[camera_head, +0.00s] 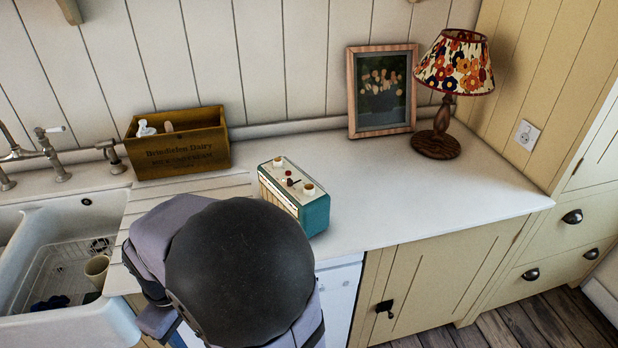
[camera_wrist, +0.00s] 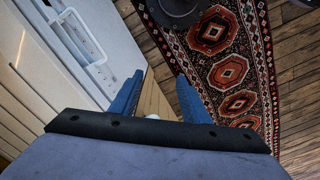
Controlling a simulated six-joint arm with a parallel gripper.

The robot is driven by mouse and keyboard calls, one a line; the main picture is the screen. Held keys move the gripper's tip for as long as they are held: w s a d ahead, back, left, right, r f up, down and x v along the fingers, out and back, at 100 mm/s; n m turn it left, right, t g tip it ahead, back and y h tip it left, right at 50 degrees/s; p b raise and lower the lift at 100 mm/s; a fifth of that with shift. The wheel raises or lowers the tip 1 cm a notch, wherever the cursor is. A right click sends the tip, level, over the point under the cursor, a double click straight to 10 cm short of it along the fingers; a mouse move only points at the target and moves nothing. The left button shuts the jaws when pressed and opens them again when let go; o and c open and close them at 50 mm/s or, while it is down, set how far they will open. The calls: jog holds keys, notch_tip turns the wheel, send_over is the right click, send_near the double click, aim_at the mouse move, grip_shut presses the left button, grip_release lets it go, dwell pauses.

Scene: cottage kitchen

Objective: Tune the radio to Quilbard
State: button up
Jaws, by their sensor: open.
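The radio (camera_head: 315,214) stands upright on the white worktop in the head view, right of the draining grooves. It has a teal side and a cream top with two pale round knobs and a small dark part between them. The dial markings are too small to read. My arm stands in front of the radio's lower left in the picture. My gripper (camera_wrist: 159,98) shows in the wrist view with its two blue fingers apart and nothing held between them. It points down toward the floor, away from the radio, which is out of that view.
A wooden crate (camera_head: 182,155) with small items stands left of the radio. A framed picture (camera_head: 382,90) and a flowered lamp (camera_head: 455,65) stand behind it to the right. The worktop (camera_head: 420,200) right of the radio is clear. A sink (camera_head: 75,325) is at left. A patterned rug (camera_wrist: 235,60) lies below.

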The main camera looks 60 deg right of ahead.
jog(key=w+d+r+n+p, duration=0.2)
jog(key=w+d+r, duration=0.15)
jog(key=d, duration=0.25)
jog(key=w+d+r+n+p, duration=0.1)
jog(key=w+d+r, duration=0.1)
jog(key=d+r, duration=0.25)
notch_tip(320, 180, up, 10)
jog(key=n+p, duration=0.7)
jog(key=n, duration=0.2)
send_over(309, 187)
jog(key=shift+r, duration=0.1)
jog(key=shift+f+p, duration=1.45)
jog(key=shift+f, duration=2.25)
jog(key=c, duration=1.1)
